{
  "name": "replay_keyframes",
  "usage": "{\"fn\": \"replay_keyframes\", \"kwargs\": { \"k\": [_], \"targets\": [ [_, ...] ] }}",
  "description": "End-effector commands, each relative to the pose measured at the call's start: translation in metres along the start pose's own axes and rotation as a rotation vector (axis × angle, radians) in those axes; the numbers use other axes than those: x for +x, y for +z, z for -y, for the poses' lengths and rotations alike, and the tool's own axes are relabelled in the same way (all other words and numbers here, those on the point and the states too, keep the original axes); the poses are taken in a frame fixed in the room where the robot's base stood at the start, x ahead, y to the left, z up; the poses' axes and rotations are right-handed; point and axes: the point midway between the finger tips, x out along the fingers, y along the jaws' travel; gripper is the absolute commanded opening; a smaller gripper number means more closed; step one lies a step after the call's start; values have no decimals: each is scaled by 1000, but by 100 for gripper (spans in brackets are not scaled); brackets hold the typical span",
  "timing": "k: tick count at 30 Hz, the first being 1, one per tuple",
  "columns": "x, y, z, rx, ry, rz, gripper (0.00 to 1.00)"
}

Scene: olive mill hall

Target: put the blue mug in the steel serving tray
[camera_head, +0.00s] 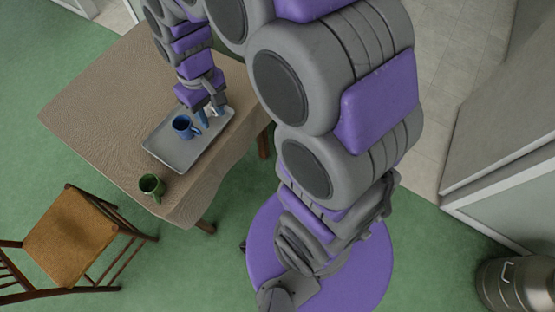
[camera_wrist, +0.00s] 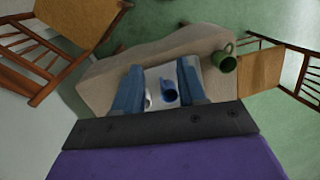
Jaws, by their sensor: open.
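The blue mug (camera_head: 183,127) stands in the steel serving tray (camera_head: 167,155) on the wooden table. In the wrist view the mug (camera_wrist: 169,92) shows between my fingers, toward the right one, with the pale tray (camera_wrist: 158,72) around it. My gripper (camera_head: 208,115) is open just beside the mug, over the tray's upper right part. Its two blue fingers (camera_wrist: 158,88) are spread apart in the wrist view. A white object (camera_wrist: 148,99), partly hidden by the left finger, also shows there; it appears as a small white thing by the fingers in the head view.
A green mug (camera_head: 151,187) stands on the table (camera_head: 95,105) near its front corner, outside the tray. A wooden chair (camera_head: 70,238) is at the lower left. A metal can (camera_head: 505,285) stands at the lower right. The table's left part is clear.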

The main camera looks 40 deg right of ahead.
Motion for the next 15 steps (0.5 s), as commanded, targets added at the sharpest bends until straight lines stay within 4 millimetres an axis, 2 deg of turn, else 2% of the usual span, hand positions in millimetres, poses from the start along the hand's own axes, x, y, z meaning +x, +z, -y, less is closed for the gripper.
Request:
{"fn": "replay_keyframes", "kwargs": {
  "k": [1, 6, 15],
  "targets": [
    [-10, 18, -1, 17, 4, -5, 41],
    [-27, 79, 1, 77, 13, 12, 41],
    [-34, 179, 12, 197, 32, 41, 41]
  ]
}}
